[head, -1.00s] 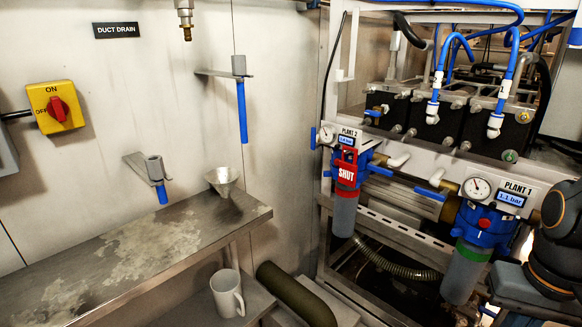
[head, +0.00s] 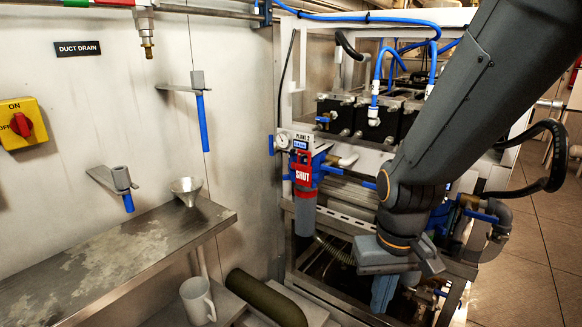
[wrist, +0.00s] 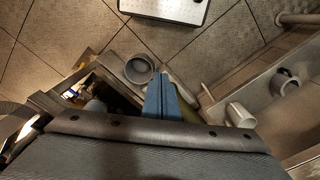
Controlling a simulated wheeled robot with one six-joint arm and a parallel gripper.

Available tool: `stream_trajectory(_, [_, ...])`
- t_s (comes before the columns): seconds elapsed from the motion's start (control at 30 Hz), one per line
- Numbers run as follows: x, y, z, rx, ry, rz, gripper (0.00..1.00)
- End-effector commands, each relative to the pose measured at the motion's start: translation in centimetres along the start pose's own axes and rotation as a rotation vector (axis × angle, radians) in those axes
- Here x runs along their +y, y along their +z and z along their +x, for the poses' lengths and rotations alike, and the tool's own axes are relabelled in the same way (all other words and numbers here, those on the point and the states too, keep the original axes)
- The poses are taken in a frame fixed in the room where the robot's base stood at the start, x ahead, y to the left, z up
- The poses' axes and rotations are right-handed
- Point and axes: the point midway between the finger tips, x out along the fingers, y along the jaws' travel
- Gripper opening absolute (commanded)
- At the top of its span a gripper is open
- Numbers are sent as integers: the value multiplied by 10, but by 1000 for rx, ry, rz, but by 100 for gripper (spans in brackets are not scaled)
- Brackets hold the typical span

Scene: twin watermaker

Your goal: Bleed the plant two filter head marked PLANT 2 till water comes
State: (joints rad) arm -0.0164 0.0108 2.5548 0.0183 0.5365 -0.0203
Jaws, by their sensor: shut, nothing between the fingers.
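The PLANT 2 filter head (head: 306,160) is blue, with a grey bowl (head: 305,215) hanging below it. A red SHUT tag (head: 303,174) covers part of its front. Its round gauge (head: 282,141) is at its upper left. My arm hides most of the PLANT 1 filter.
A steel shelf (head: 150,240) with a funnel (head: 187,188) is at left. A dark green cylinder (head: 265,298) lies nearby. A round grey container (wrist: 139,69) is near the fingers. Floor is clear at right.

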Motion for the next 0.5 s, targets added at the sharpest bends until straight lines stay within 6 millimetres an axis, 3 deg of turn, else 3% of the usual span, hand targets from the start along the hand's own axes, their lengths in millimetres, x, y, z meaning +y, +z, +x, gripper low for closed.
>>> stream_trajectory(0.13, [-24, -50, 7, 156, -12, -120, 0])
stream_trajectory(0.27, [-60, -115, 7, 381, -1, -276, 0])
stream_trajectory(0.4, [-100, -178, -4, 638, 54, -436, 0])
stream_trajectory(0.5, [-129, -215, -19, 818, 122, -539, 0])
